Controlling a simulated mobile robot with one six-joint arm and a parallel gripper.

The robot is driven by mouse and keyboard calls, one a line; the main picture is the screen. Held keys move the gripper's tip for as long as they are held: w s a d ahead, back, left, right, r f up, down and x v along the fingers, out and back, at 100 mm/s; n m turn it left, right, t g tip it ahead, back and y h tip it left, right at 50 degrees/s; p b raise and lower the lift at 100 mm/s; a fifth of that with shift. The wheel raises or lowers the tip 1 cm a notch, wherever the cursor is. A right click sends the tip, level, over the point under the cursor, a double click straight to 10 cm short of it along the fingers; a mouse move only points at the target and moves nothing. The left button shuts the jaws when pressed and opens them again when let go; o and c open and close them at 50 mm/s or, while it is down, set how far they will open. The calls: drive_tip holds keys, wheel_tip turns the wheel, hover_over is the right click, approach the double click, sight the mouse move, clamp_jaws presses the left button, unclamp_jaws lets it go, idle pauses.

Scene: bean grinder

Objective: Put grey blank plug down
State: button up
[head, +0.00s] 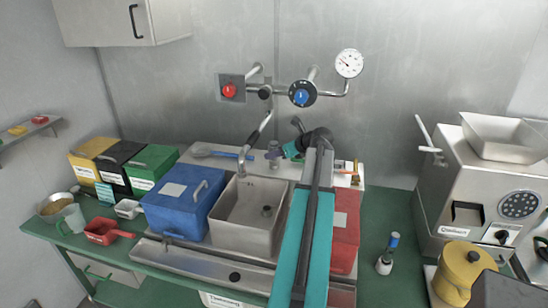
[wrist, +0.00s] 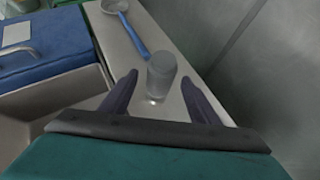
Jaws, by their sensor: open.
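The grey blank plug (wrist: 161,72) is a short grey cylinder in the wrist view. It appears to stand upright on the pale ledge (wrist: 178,62) behind the sink. In the head view the plug (head: 273,150) shows just left of my wrist. My gripper (wrist: 158,80) is open, with one dark finger on each side of the plug and visible gaps between. The fingers are hard to make out in the head view. The plug's base is only partly clear.
A ladle with a blue handle (head: 225,153) lies on the ledge to the left. The steel sink (head: 235,235) and a blue bin (head: 180,210) are in front of it. The tap (head: 256,135) rises close by. Small parts (head: 350,170) lie right of my arm.

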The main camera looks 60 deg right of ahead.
sight(277, 144)
drive_tip(key=shift+p+x, duration=0.35)
drive_tip(key=shift+x, duration=1.15)
drive_tip(key=shift+r, duration=0.1)
clamp_jaws()
drive_tip(key=shift+r, duration=0.15)
drive_tip(key=shift+r+b, duration=0.8)
drive_tip(key=shift+r, duration=0.8)
drive_tip(key=s+a+r+b, duration=0.1)
drive_tip(key=s+a+b, duration=0.2)
drive_tip(key=s+a, duration=0.6)
drive_tip(key=shift+s+a+r, duration=0.25)
drive_tip(key=shift+a, duration=1.7)
